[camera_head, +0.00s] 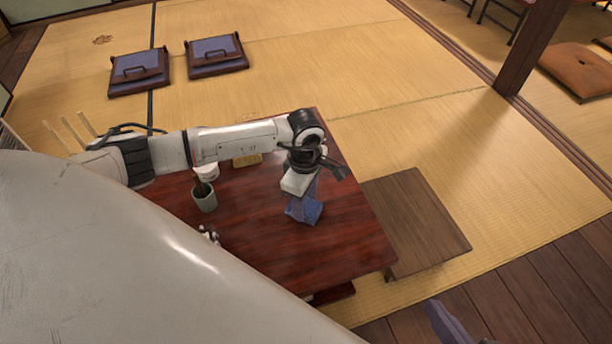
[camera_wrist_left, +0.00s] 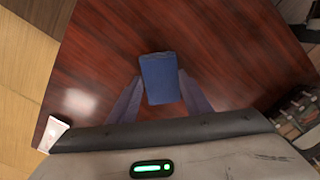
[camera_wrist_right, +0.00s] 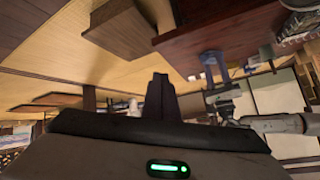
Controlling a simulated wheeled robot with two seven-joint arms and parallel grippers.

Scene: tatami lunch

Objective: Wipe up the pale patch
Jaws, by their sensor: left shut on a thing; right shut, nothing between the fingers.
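My left gripper (camera_head: 302,200) is over the dark red table and shut on a blue block (camera_head: 304,213), which looks like a sponge. In the left wrist view the block (camera_wrist_left: 160,78) sits between the two fingertips, low over or on the table; contact cannot be told. A soft pale spot (camera_wrist_left: 78,102) shows on the wood left of the block there; I cannot tell if it is the pale patch or glare. In the head view no patch is clear. My right gripper (camera_wrist_right: 160,92) is shut and empty, off the table; its fingers show at the bottom of the head view (camera_head: 445,322).
The table (camera_head: 345,235) has clear wood to the right of the block. A potted plant (camera_head: 204,197) and a yellowish item (camera_head: 247,160) stand on it. A low wooden bench (camera_head: 420,220) is at its right. Floor seats (camera_head: 138,72) lie beyond.

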